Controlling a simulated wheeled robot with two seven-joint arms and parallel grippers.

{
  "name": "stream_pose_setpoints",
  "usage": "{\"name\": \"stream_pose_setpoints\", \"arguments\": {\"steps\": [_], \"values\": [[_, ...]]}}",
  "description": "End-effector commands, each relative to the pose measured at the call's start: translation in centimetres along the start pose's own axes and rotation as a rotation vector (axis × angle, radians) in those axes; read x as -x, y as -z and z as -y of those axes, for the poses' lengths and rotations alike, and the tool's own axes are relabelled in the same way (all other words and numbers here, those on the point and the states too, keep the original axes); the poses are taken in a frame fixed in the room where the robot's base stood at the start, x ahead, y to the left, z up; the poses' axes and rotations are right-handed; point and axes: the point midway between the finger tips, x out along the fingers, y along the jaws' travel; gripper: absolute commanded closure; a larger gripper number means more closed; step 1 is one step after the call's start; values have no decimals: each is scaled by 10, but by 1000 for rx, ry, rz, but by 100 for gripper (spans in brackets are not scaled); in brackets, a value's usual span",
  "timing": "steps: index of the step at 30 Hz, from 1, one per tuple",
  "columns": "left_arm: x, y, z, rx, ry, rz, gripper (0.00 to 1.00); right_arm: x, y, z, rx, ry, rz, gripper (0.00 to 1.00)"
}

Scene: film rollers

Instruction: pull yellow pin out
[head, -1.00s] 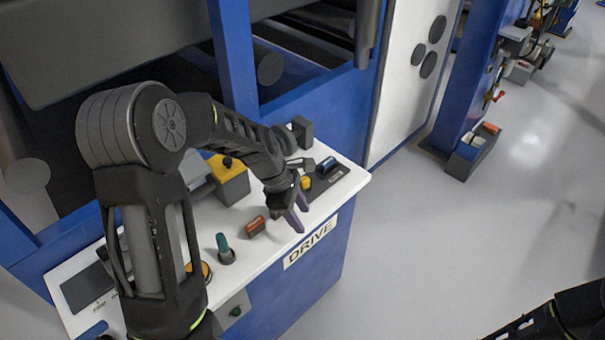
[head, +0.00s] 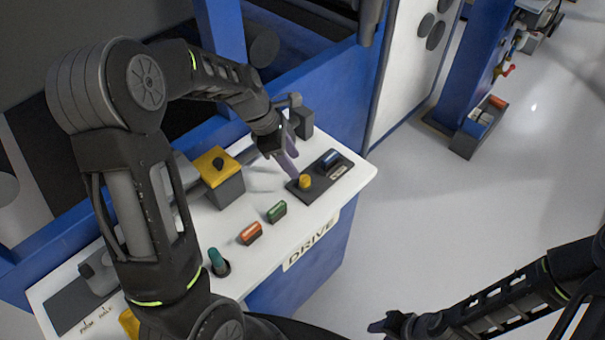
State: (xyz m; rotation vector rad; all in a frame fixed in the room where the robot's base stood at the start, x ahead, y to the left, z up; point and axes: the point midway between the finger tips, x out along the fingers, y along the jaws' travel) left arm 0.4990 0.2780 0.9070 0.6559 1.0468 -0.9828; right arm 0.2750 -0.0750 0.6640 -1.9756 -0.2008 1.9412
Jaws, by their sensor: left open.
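The yellow pin (head: 305,182) is a short yellow cylinder on a dark plate (head: 342,173) at the right end of the white console top. It stands beside a blue cylinder (head: 331,159) on the same plate. My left gripper (head: 292,162) is open, with its purple-grey fingers pointing down just left of and behind the yellow pin. Whether a finger touches the pin cannot be told. My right gripper (head: 384,325) is low in the picture, over the floor and well apart from the console; its jaws are too small and dark to read.
On the console (head: 345,203) are a green button (head: 277,212), a red-orange button (head: 250,233), a teal knob (head: 218,262) and a yellow-topped box (head: 219,165). A dark block (head: 302,121) stands behind the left gripper. The floor to the right is open.

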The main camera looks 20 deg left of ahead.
Motion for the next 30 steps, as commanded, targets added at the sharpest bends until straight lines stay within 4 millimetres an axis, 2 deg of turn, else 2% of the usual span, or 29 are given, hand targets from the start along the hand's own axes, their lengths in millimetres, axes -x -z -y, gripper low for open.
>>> {"name": "stream_pose_setpoints", "arguments": {"steps": [15, 25, 30], "values": [[-68, 0, 1, 1, 2, 0, 53, 4, 0, 2, -1, -1, 1, 64], [-73, 0, 0, 0, 0, 0, 53, 4, -1, 1, -1, -2, 1, 64], [-73, 0, 0, 0, 0, 0, 65, 4, -1, 2, -1, -2, 1, 64]]}}
